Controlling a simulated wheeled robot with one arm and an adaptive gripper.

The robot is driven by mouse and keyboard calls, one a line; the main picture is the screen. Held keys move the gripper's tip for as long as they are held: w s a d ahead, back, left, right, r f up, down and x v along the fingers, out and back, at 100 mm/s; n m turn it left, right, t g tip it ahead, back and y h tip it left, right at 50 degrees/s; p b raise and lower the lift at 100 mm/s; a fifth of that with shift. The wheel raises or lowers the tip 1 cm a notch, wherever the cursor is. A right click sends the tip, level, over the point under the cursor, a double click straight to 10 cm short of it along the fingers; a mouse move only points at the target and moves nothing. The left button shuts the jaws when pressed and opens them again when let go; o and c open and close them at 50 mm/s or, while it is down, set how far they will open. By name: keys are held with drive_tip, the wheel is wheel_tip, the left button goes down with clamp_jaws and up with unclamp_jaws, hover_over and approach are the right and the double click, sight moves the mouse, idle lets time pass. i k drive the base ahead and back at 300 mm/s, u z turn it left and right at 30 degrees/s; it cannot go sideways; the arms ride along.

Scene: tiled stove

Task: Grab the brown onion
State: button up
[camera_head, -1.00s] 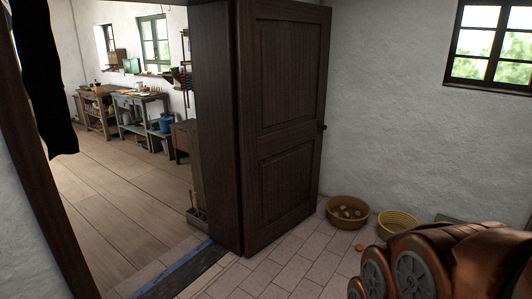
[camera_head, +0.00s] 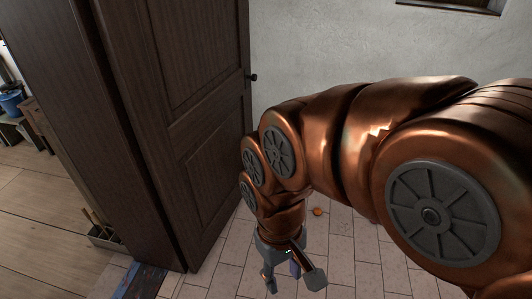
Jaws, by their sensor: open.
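A small round orange-brown thing, which looks like the brown onion (camera_head: 317,211), lies on the tiled floor just right of my wrist. It is small in view and close to the edge of my arm. My gripper (camera_head: 293,281) points down at the bottom middle of the view, nearer to the camera than the onion. Its fingers are spread apart, and I see nothing held between them. Its height above the floor is hard to tell.
A dark wooden door (camera_head: 185,95) stands at left, near my gripper. A white wall (camera_head: 330,45) is behind. Tiled floor (camera_head: 228,262) is clear around the gripper. My copper arm covers much of the right side and hides the floor behind it.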

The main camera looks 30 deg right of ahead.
sight(318, 211)
drive_tip(key=i, duration=0.35)
drive_tip(key=z, duration=2.6)
drive_tip(key=i, duration=2.3)
drive_tip(key=u, duration=3.15)
